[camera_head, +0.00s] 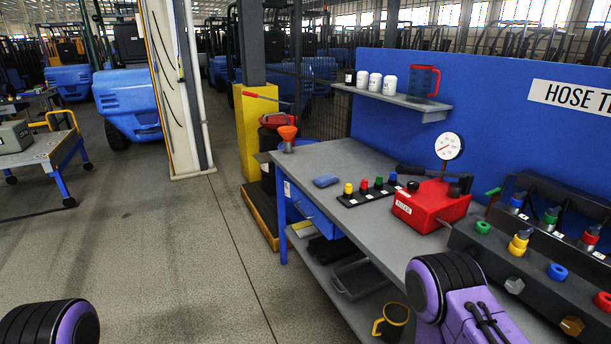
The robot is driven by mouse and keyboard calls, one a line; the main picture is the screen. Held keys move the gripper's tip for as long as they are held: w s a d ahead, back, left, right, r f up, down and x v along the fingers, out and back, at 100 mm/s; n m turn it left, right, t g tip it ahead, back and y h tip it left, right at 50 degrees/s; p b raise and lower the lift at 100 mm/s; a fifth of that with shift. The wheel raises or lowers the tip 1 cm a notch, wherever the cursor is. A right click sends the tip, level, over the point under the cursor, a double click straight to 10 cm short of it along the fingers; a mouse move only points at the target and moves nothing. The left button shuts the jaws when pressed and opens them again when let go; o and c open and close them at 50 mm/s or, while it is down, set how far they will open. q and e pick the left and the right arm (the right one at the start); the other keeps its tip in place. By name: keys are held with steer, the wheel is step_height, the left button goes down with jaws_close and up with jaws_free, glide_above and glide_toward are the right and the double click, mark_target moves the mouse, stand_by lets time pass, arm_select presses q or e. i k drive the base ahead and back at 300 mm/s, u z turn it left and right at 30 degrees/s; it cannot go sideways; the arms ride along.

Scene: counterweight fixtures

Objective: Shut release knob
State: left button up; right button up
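A red box-shaped pump unit (432,212) stands on the grey workbench, right of centre. A small white label (403,207) is on its front face; its lettering is too small to read surely. A dark round knob (413,185) sits at its top left, and I cannot tell whether it is open or shut. A black lever (425,172) lies across its top. A white dial gauge (449,146) stands above it. Neither gripper shows; only parts of my arms are at the lower left and lower right, apart from the pump.
The grey workbench (335,165) carries a coupling strip (368,192) and a blue block (326,181). A dark fixture (530,262) with coloured fittings is at the right.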

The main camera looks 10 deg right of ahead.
mark_target(412, 185)
steer(key=u, duration=0.8)
steer(key=i, duration=2.65)
steer(key=z, duration=3.4)
